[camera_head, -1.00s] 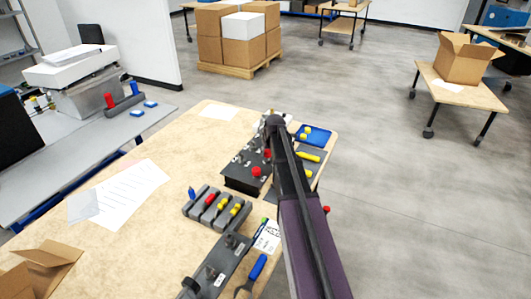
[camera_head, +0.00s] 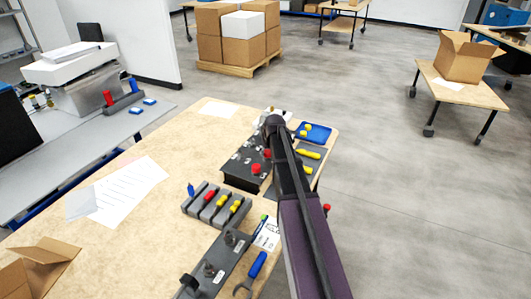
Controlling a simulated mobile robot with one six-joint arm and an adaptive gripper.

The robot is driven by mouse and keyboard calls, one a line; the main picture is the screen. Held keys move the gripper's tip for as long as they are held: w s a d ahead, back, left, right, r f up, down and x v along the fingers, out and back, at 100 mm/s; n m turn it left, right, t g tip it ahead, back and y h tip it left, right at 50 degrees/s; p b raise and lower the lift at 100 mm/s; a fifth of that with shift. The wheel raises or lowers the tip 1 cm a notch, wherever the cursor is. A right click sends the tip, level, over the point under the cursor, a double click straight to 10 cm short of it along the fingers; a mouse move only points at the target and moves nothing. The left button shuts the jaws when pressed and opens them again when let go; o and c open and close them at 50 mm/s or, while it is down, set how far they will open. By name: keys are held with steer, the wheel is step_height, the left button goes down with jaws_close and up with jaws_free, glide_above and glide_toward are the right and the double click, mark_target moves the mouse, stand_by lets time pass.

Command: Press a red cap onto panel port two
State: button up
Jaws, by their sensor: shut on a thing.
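The dark panel (camera_head: 238,172) stands on the wooden bench at its right side, with several ports and small white labels on its top. One red cap (camera_head: 256,169) shows near the panel's front right corner. Another red cap (camera_head: 267,154) shows farther back, next to my arm. I cannot read the port numbers, so I cannot tell which port is two. My dark arm crosses the right part of the panel and hides some of it. My gripper is not visible; the arm hides the area around its end.
A grey rack (camera_head: 196,206) with red and yellow tools stands in front of the panel. A grey fixture (camera_head: 222,262) and a blue-handled wrench (camera_head: 257,265) lie nearer. A blue tray (camera_head: 318,134) is right of my arm.

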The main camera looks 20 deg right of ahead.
steer(key=shift+f, duration=0.15)
steer(key=o, duration=0.8)
stand_by(0.4)
